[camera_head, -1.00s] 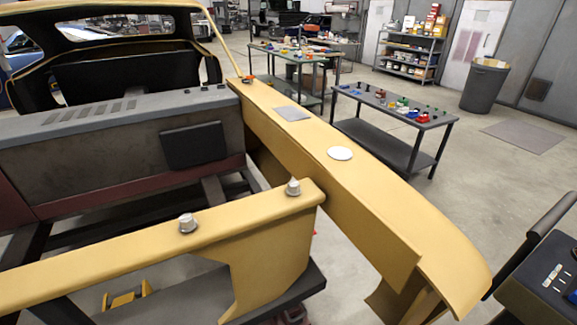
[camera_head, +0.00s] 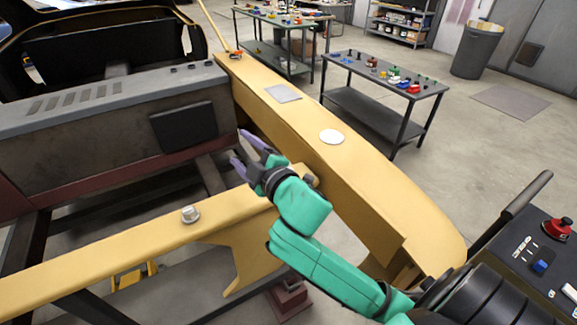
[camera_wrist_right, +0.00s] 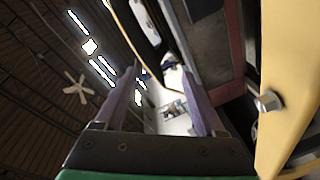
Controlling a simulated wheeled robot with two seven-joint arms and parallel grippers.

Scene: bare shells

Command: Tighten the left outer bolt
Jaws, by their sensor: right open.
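A grey bolt (camera_head: 190,214) stands upright on the yellow front crossbar (camera_head: 110,254); it is the left one of the pair in the head view. The other bolt, near the crossbar's right end, is mostly hidden behind my right arm. My right gripper (camera_head: 244,152) has purple fingers spread apart with nothing between them. It is above and beyond the crossbar, up and right of the left bolt, touching neither. In the right wrist view its fingers (camera_wrist_right: 160,85) are open, and one bolt (camera_wrist_right: 268,101) shows at the right on a yellow surface; I cannot tell which. My left gripper is out of view.
A long yellow fender rail (camera_head: 375,185) runs along the right, with a white disc (camera_head: 333,136) and a grey plate (camera_head: 283,93) on it. A grey engine cover (camera_head: 100,110) lies behind the crossbar. A dark cart (camera_head: 535,255) stands at right; work tables (camera_head: 385,115) stand farther back.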

